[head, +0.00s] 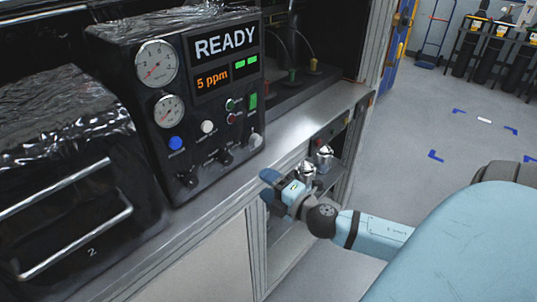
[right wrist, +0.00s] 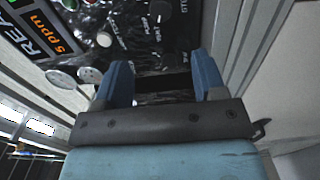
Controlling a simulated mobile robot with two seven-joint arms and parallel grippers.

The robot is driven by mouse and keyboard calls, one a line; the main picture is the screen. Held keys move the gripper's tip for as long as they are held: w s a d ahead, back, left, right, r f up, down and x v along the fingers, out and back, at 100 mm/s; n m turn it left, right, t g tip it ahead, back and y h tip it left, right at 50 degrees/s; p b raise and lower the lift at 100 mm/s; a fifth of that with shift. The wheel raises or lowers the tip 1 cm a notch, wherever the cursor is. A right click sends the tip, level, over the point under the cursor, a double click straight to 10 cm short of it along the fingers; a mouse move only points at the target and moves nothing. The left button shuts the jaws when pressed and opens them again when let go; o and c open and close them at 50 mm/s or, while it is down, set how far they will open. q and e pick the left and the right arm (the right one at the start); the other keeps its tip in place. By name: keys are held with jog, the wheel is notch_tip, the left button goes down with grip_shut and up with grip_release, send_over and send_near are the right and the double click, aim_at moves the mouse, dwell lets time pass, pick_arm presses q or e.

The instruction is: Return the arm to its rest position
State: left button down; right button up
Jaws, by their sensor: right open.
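My right gripper (head: 279,191) is in front of the bench edge in the head view, below and to the right of the black control panel. Its arm comes in from the right. In the right wrist view the two blue fingers of the right gripper (right wrist: 165,85) stand apart with nothing held between them. The control panel (head: 208,130) shows READY and 5 ppm, with two gauges, knobs and buttons. My left gripper is not in view.
A metal bench edge (head: 300,135) runs beside the gripper, with an open shelf frame under it. A black box with metal handles (head: 70,190) stands at the left. Open grey floor (head: 430,120) lies to the right. A blue trolley and dark cylinders (head: 490,55) stand far back.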

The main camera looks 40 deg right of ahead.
dwell(0.4)
jog(key=s+a+f+m+g+p, duration=0.1)
jog(key=s+a+f+m+g, duration=0.2)
jog(key=s+a+f+m, duration=0.3)
jog(key=s+a+f+m+g+y+p, duration=0.1)
jog(key=s+a+f+m+g+p, duration=0.1)
jog(key=s+a+f+m+g, duration=0.2)
jog(key=s+a+f+m, duration=0.3)
jog(key=a+f+m, duration=0.3)
jog(key=a+f, duration=0.2)
jog(key=shift+s+f+y+p, duration=0.2)
jog(key=shift+f+y+p, duration=0.1)
jog(key=shift+f, duration=0.65)
jog(key=shift+a, duration=0.1)
jog(key=c, duration=0.4)
jog(key=shift+w+r, duration=0.1)
jog(key=shift+w, duration=0.05)
